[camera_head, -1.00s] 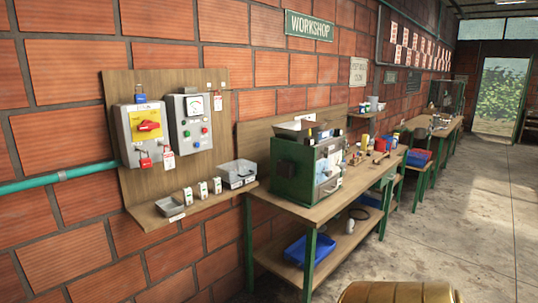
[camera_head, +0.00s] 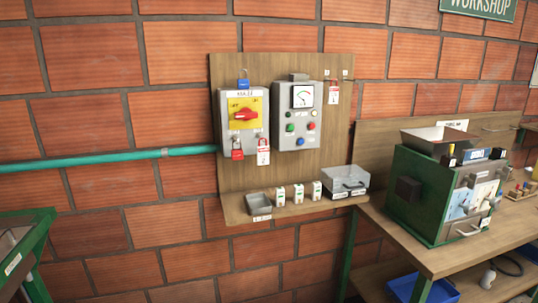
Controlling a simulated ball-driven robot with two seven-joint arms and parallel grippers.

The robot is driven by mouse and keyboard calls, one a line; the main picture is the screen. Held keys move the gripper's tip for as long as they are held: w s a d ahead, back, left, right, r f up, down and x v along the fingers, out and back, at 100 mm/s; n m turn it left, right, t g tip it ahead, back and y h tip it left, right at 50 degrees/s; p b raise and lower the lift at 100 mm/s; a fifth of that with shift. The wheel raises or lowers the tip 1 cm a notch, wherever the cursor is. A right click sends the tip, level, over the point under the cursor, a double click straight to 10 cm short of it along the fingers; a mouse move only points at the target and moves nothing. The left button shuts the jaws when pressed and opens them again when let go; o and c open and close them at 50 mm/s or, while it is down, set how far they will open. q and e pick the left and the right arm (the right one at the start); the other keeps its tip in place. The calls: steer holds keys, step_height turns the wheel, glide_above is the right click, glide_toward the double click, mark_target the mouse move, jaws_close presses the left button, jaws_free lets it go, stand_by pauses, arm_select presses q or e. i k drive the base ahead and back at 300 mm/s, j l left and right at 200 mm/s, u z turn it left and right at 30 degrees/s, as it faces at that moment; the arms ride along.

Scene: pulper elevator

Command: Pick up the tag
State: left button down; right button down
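Red-and-white tags hang on the wooden wall board in the head view. One tag (camera_head: 263,156) hangs under the right side of the grey switch box (camera_head: 243,122), beside a red padlock (camera_head: 237,154). Another tag (camera_head: 334,96) hangs from a hook at the board's upper right. I cannot tell which tag the task means. The switch box has a red rotary handle (camera_head: 245,114) on a yellow plate, with a blue padlock (camera_head: 243,84) on top. Neither of my grippers is in view.
A grey control box (camera_head: 298,115) with a meter and buttons is right of the switch box. The shelf (camera_head: 262,219) below bears a small tray (camera_head: 259,205), several white blocks and a clear case (camera_head: 345,182). A green machine (camera_head: 434,204) stands on the workbench at right.

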mark_target(262, 152)
steer(key=i+l, duration=0.15)
steer(key=i, duration=0.2)
steer(key=i+l, duration=0.15)
steer(key=i, duration=0.25)
steer(key=i+l, duration=0.2)
steer(key=i, duration=0.15)
